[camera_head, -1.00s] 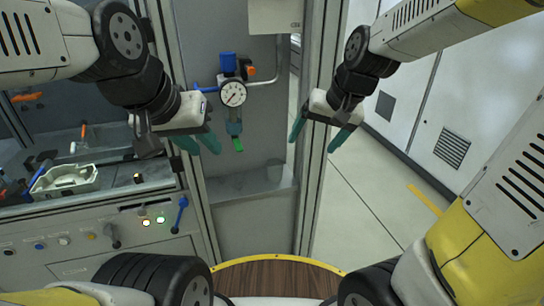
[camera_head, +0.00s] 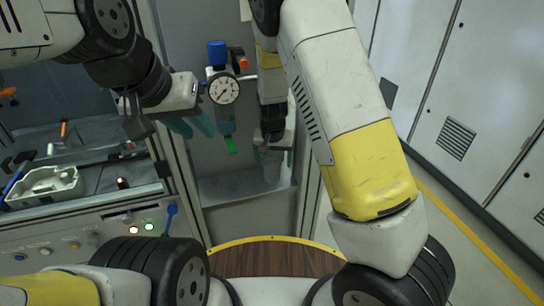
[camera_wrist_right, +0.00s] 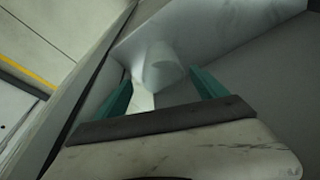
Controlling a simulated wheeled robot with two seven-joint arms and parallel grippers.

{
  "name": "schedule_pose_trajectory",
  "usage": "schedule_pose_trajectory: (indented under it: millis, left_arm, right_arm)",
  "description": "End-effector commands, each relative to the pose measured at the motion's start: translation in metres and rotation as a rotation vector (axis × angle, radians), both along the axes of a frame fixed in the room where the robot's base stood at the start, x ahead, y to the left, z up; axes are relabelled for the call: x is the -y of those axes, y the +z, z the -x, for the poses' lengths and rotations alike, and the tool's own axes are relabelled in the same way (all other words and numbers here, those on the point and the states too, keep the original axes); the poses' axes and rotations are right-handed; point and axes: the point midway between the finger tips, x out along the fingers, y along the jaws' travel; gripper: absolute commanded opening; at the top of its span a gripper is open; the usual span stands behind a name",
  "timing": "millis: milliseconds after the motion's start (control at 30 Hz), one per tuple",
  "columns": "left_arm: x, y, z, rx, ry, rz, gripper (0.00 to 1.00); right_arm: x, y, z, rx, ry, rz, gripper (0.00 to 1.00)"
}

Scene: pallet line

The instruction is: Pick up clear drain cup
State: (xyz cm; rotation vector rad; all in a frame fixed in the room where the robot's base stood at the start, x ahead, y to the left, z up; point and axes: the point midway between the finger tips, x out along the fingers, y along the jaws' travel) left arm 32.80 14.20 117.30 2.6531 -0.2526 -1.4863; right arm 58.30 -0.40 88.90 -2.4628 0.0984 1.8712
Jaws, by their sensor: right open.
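A clear cup-like piece (camera_wrist_right: 158,68), faint against the grey, shows in the right wrist view between the fingers of my right gripper (camera_wrist_right: 162,92). It stands at the pale ledge ahead of them, and I cannot tell whether the fingers touch it. In the head view my open right gripper (camera_head: 275,158) points down over the grey ledge, right of the gauge unit, and largely hides the cup. My left gripper (camera_head: 193,126) is open and empty, left of the gauge unit.
A pressure gauge (camera_head: 224,90) with a blue knob and green-tipped bowl is mounted between my grippers. A grey ledge (camera_head: 225,188) lies below. A pale tray (camera_head: 45,187) sits on the left bench above a button panel. Metal posts flank the recess.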

Motion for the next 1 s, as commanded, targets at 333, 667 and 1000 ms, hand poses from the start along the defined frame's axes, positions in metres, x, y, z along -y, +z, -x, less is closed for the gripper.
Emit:
schedule_pose_trajectory:
  millis: [333,667,1000]
  left_arm:
    - [0.0,0.0,0.0,0.0,0.0,0.0,0.31]
    - [0.0,0.0,0.0,0.0,0.0,0.0,0.31]
    - [0.0,0.0,0.0,0.0,0.0,0.0,0.31]
  right_arm:
    - [-0.004,-0.047,-0.009,-0.003,-0.002,0.0,0.82]
    - [-0.005,-0.054,-0.012,0.0,0.001,-0.002,0.82]
    - [-0.005,-0.054,-0.012,-0.001,0.0,-0.001,0.19]
